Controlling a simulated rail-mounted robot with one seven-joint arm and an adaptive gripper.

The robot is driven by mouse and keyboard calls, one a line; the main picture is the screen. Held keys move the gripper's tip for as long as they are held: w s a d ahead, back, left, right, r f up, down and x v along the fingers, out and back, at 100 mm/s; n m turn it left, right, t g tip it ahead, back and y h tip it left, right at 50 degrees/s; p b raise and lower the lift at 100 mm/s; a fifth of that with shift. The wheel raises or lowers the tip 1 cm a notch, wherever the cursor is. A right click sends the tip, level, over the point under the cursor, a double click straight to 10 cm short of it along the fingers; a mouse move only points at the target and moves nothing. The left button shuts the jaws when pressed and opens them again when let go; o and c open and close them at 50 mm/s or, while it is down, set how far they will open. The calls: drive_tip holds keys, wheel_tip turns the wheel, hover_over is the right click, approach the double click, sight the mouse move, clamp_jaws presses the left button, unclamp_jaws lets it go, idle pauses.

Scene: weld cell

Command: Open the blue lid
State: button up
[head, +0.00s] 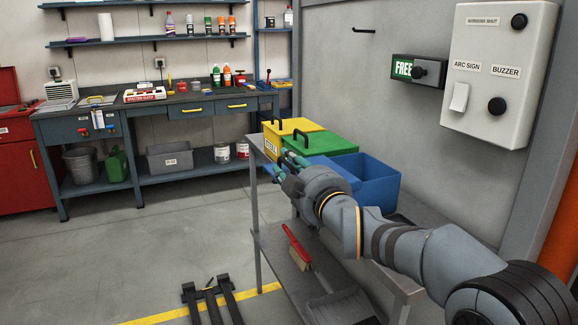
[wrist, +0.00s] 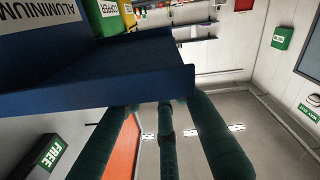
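The blue bin (head: 378,182) is the nearest in a row of three bins in the head view. I see into a blue hollow there, and cannot tell a raised lid from a bin wall. In the wrist view, which is upside down, a blue panel (wrist: 120,78), seemingly the lid, juts out by the ALUMINIUM label (wrist: 45,16). My gripper (head: 286,166) has green fingers, spread apart with nothing seen between them. In the wrist view the fingertips (wrist: 160,106) meet the panel's edge and are hidden there; contact cannot be told.
A green bin (head: 318,143) and a yellow bin (head: 293,131), both with lids on and black handles, stand beside the blue one on a grey table (head: 405,285). A switch box (head: 500,70) and FREE sign (head: 404,67) are on the wall. A red brush (head: 297,245) lies below.

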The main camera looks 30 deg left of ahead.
drive_tip(key=v, duration=1.2)
drive_tip(key=x, duration=1.1)
drive_tip(key=shift+w+a, duration=0.15)
drive_tip(key=shift+a, duration=0.1)
drive_tip(key=shift+w+a, duration=0.2)
drive_tip(key=shift+w, duration=0.1)
drive_tip(key=shift+w+d, duration=0.1)
drive_tip(key=shift+d, duration=0.1)
